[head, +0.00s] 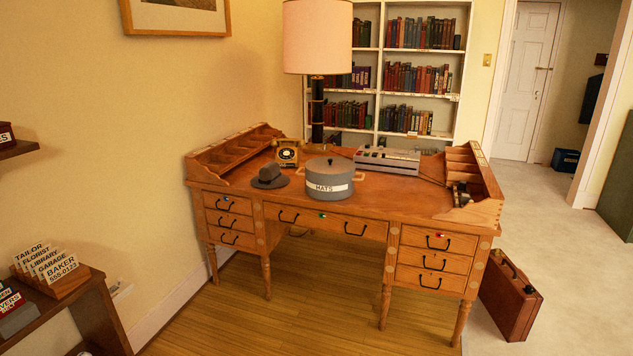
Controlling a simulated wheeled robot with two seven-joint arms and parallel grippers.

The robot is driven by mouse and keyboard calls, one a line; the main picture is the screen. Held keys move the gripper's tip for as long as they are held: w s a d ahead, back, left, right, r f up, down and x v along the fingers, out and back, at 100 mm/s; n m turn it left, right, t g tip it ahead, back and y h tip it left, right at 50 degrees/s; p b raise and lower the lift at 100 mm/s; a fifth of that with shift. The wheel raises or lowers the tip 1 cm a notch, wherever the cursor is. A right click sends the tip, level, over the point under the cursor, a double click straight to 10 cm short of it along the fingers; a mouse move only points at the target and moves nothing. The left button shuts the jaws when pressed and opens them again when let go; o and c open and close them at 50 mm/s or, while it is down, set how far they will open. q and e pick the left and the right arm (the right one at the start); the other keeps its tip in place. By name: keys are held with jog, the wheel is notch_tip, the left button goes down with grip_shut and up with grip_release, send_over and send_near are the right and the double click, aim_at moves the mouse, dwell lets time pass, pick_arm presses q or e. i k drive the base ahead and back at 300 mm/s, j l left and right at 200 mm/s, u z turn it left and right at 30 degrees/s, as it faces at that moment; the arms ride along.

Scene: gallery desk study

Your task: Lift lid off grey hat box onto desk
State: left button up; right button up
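A round grey hat box (329,190) stands on the wooden desk (400,196), near the middle of its top. It has a white label reading "HATS". Its grey lid (330,165) sits on top of the box. What looks like an orange-brown handle or strap shows at the box's left and right sides. Neither of my grippers is in view.
A dark grey hat (270,178) and an old telephone (288,153) are left of the box. A grey machine (387,159) is behind right. Bare desktop lies right of the box. A brown suitcase (511,300) stands on the floor by the desk's right end.

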aim_at(323, 165)
jog(key=i+l+u, duration=0.2)
jog(key=i+u, duration=0.25)
jog(key=i+l+u, duration=0.45)
jog(key=i, duration=0.2)
jog(key=i+l+u, duration=0.4)
jog(key=l, duration=0.2)
jog(key=i+l+u, duration=0.45)
jog(key=l, duration=0.25)
jog(key=k+j, duration=0.05)
jog(key=k, duration=0.05)
